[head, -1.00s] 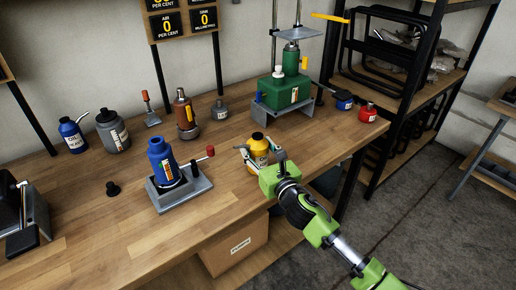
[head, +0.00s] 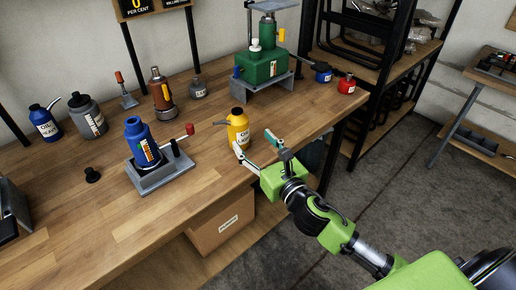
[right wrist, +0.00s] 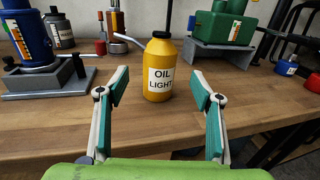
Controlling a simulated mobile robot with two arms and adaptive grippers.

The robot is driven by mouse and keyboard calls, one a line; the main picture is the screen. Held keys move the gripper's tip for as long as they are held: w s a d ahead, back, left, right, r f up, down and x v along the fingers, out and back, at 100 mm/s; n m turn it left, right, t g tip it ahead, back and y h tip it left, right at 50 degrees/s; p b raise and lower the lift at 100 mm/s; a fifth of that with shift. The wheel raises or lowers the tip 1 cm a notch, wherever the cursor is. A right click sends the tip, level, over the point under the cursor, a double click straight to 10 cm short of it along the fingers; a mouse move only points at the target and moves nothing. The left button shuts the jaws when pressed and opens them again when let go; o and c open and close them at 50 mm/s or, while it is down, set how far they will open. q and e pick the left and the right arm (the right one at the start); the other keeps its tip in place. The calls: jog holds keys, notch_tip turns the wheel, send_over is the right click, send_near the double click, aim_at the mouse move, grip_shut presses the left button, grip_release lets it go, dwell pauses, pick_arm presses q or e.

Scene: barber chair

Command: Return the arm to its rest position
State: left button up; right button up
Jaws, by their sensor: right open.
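My right gripper (head: 255,152) is open and empty at the front edge of the workbench. Its arm comes in from the lower right. The yellow oil bottle (head: 238,128), labelled OIL LIGHT, stands upright on the bench just beyond the fingers. In the right wrist view the bottle (right wrist: 159,70) stands past the two spread fingertips (right wrist: 156,88), with bench surface showing between. My left gripper is not in view.
A blue bottle jack (head: 142,143) in a grey tray stands left of the yellow bottle. A green machine (head: 263,68) stands behind. Several bottles line the back. A cardboard box (head: 220,225) sits below the bench (head: 95,235). Open floor lies right.

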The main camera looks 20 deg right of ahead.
jog(key=shift+s+d, duration=0.15)
jog(key=shift+s, duration=0.75)
